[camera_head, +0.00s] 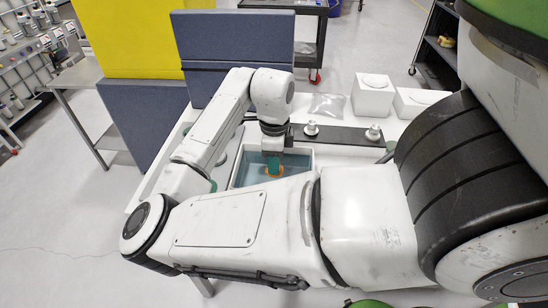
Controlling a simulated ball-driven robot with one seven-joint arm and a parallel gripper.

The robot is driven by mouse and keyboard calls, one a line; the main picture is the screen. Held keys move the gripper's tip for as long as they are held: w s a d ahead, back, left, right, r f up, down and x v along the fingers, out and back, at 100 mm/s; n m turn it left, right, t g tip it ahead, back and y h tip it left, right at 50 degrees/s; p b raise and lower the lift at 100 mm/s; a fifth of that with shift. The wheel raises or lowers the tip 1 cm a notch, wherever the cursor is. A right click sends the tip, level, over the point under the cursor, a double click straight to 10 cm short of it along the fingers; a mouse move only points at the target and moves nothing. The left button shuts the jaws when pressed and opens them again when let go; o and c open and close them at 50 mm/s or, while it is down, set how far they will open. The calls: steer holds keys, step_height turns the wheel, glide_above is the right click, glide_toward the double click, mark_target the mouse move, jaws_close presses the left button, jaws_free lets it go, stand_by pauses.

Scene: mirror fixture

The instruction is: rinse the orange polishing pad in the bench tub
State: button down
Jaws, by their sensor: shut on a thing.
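The orange polishing pad (281,171) shows as a small orange patch at the tip of my gripper (273,160), with a green part beside it. My gripper is shut on the pad and points down into the bench tub. The bench tub (236,178) is a pale-rimmed rectangular tub with blue-grey water in it. The pad is at or close to the water; I cannot tell how deep it sits. My forearm hides the near side of the tub.
The tub stands on a white bench (330,170). Behind it are a dark bar (342,134) with two white knobs, a clear bag (327,104) and white boxes (373,94). Blue panels (232,52) and a yellow panel (125,37) rise behind and left.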

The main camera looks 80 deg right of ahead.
steer(key=shift+f+b, duration=1.6)
steer(key=shift+f, duration=0.9)
steer(key=shift+w, duration=0.2)
steer(key=shift+w, duration=0.65)
steer(key=shift+s, duration=0.15)
steer(key=shift+s, duration=0.7)
steer(key=shift+w, duration=0.2)
steer(key=shift+w, duration=0.6)
